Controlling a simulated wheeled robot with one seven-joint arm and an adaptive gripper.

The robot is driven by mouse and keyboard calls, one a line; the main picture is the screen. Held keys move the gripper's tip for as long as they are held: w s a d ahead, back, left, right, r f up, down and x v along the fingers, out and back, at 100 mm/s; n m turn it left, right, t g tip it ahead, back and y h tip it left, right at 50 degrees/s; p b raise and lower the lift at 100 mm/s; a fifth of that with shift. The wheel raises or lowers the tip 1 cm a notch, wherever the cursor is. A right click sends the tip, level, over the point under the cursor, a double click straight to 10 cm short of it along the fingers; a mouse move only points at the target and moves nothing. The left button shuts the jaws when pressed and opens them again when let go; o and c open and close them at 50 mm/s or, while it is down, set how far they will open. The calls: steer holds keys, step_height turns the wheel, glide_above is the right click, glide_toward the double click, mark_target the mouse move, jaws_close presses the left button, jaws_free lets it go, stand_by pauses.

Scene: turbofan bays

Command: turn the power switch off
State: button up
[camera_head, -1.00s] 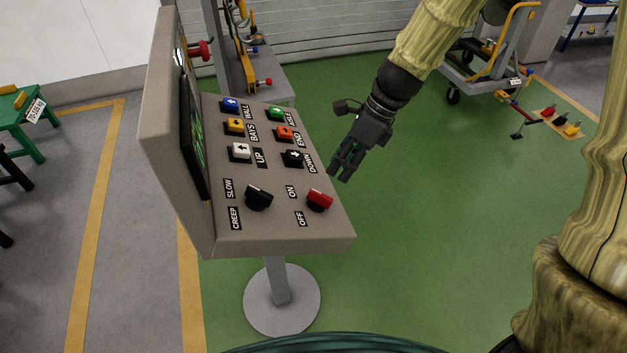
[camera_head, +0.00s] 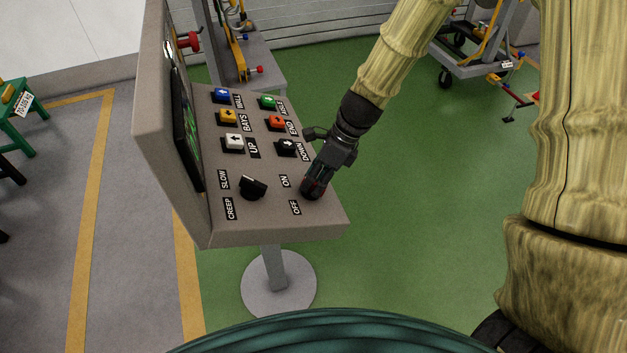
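The power switch is a red rotary knob (camera_head: 317,184) at the near right corner of the console's sloped panel (camera_head: 285,222), beside the ON and OFF labels. My gripper (camera_head: 312,190) is down at this knob, with its dark fingers over or around it. Only small bits of red show between the fingers, so the knob's pointing direction is hidden. I cannot tell whether the fingers are closed on it. The ON label (camera_head: 285,181) and the OFF label (camera_head: 295,207) show just left of the fingers.
A black SLOW/CREEP knob (camera_head: 253,187) sits left of my gripper. Several coloured push buttons, such as the black DOWN button (camera_head: 287,148), stand farther up the panel. A raised screen housing (camera_head: 160,130) borders the panel on the left. Green floor to the right is open.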

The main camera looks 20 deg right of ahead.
steer(key=shift+s+a+f, duration=0.1)
steer(key=shift+a+f, duration=0.05)
steer(key=shift+f, duration=0.3)
jaws_close()
